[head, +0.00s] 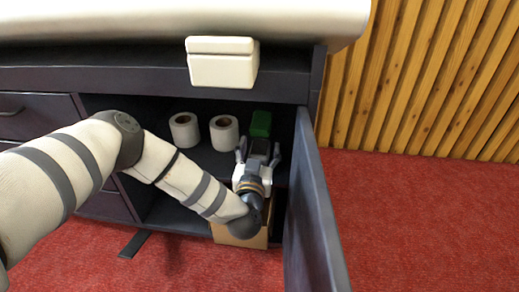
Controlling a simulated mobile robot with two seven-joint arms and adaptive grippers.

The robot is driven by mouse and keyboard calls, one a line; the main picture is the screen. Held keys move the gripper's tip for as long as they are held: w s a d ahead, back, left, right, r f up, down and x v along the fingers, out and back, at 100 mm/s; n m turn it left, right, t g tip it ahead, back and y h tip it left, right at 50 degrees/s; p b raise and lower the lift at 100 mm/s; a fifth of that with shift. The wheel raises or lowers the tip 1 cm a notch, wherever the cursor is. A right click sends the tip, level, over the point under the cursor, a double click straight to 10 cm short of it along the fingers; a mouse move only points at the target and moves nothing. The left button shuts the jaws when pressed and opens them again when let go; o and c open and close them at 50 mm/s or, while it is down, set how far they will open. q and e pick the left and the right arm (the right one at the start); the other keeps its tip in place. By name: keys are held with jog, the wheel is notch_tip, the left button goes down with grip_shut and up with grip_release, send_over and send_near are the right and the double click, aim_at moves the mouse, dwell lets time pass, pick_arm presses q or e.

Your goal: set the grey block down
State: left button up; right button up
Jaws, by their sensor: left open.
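My left gripper (258,151) reaches into the open cabinet (150,103), with its fingers spread and pointing to the back of the shelf. A small dark grey shape (260,147) shows between the fingers. It looks like the grey block, but I cannot tell for sure, nor whether it rests on the shelf. A green object (261,123) stands just behind it. My right gripper is not in view.
Two white rolls (184,130) (224,132) stand on the shelf left of the gripper. The open door (312,210) is close on the right. A cardboard box (242,236) sits below my forearm. A white box (222,62) is at the cabinet's top edge.

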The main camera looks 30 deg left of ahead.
pick_arm(q)
jog(key=shift+r, duration=0.2)
jog(key=p+v, duration=0.5)
jog(key=v, duration=0.7)
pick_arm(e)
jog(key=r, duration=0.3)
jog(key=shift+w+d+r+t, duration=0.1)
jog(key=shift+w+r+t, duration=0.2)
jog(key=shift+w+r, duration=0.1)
